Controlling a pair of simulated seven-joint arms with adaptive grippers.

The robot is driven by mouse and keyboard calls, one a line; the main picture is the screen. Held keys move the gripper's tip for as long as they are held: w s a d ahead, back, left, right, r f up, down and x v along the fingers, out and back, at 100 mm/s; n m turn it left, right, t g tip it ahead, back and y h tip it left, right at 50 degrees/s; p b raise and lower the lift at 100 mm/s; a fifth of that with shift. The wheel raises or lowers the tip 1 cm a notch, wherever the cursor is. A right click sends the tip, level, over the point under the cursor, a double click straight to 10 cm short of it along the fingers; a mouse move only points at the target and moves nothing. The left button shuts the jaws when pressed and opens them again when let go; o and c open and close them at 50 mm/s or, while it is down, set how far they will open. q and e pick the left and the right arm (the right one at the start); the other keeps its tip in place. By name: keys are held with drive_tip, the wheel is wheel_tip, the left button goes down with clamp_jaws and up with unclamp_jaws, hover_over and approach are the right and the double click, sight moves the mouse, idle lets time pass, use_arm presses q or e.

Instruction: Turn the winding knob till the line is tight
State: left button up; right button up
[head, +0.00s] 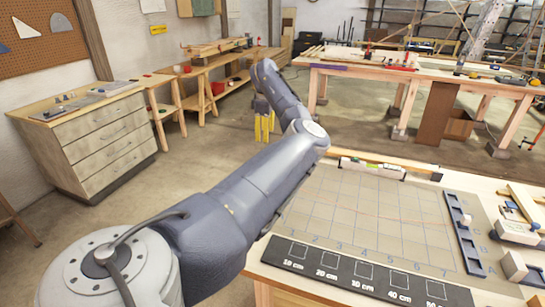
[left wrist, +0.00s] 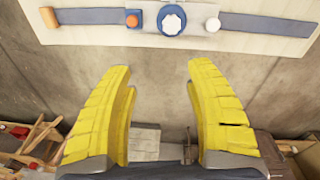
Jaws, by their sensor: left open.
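In the left wrist view, a blue round knob with a white lobed centre (left wrist: 171,19) sits on a blue strip (left wrist: 90,16) along a pale board. I take it for the winding knob; in the head view I cannot make it out. My left gripper (left wrist: 158,72) is open and empty, its yellow fingers spread below the knob in the picture and apart from it. In the head view its yellow fingers (head: 263,125) hang beyond the table's left edge, partly behind my arm. A faint reddish line crosses the gridded mat (head: 395,235); its tension I cannot tell.
An orange peg (left wrist: 48,17) and a white round piece (left wrist: 213,24) flank the knob. A dark rail (head: 465,235) stands at the mat's right side, a black scale strip (head: 350,270) at its front. Bare floor (head: 215,165) lies left of the table.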

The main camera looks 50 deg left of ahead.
use_arm(q)
drive_tip(key=shift+h, duration=0.4)
drive_tip(key=f, duration=0.5)
drive_tip(key=d+f, duration=0.1)
drive_tip(key=f, duration=0.4)
drive_tip(key=d+f, duration=0.1)
drive_tip(key=f, duration=0.4)
drive_tip(key=shift+d+f, duration=0.2)
drive_tip(key=shift+f, duration=0.05)
clamp_jaws()
